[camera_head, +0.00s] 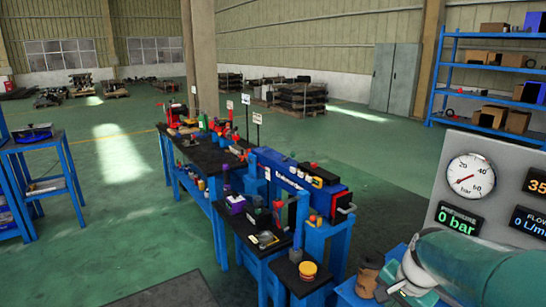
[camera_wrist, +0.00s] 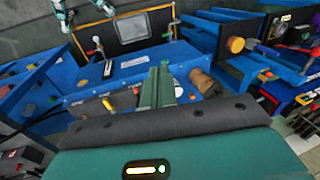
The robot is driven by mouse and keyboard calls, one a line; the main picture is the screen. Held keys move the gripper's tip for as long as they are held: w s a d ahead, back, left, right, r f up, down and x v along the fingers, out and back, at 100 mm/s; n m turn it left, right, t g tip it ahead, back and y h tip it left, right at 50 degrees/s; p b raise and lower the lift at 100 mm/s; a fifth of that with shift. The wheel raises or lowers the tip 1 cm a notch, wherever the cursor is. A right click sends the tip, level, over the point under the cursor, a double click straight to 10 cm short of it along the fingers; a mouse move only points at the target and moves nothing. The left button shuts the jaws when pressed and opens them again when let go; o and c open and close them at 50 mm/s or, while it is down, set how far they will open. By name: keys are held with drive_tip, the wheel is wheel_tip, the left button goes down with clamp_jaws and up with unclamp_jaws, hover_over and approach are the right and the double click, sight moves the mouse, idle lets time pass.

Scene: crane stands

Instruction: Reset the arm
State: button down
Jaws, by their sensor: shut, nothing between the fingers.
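My gripper (camera_wrist: 158,76) shows in the wrist view as two green fingers side by side, shut with nothing between them. It points out over a blue bench (camera_wrist: 125,66) with small knobs and levers on it. A brown cylindrical part (camera_wrist: 203,82) is just right of the fingers and apart from them in the picture. In the head view my teal arm reaches in from the lower right, and the brown part (camera_head: 368,274) is left of its end. The fingertips are not clear in that view.
A grey gauge panel (camera_head: 437,214) reading 0 bar stands close by my arm at right. Blue workbenches (camera_head: 257,242) crowded with tools fill the middle. A blue shelf (camera_head: 438,75) with boxes is at back right. Open green floor (camera_head: 120,215) lies at left.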

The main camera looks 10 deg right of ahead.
drive_tip(key=s+a+r+n+t, duration=0.1)
drive_tip(key=s+a+r+n, duration=0.2)
drive_tip(key=s+a+n, duration=0.2)
drive_tip(key=s+a+r+n+t, duration=0.1)
drive_tip(key=s+a+r+n, duration=0.3)
drive_tip(key=a, duration=0.6)
drive_tip(key=s+n, duration=0.1)
drive_tip(key=n, duration=0.1)
drive_tip(key=shift+s+a+r+n+t+h, duration=0.25)
drive_tip(key=shift+s+a+n+t+h, duration=0.05)
drive_tip(key=shift+a+n+t+h, duration=0.1)
drive_tip(key=shift+d, duration=0.2)
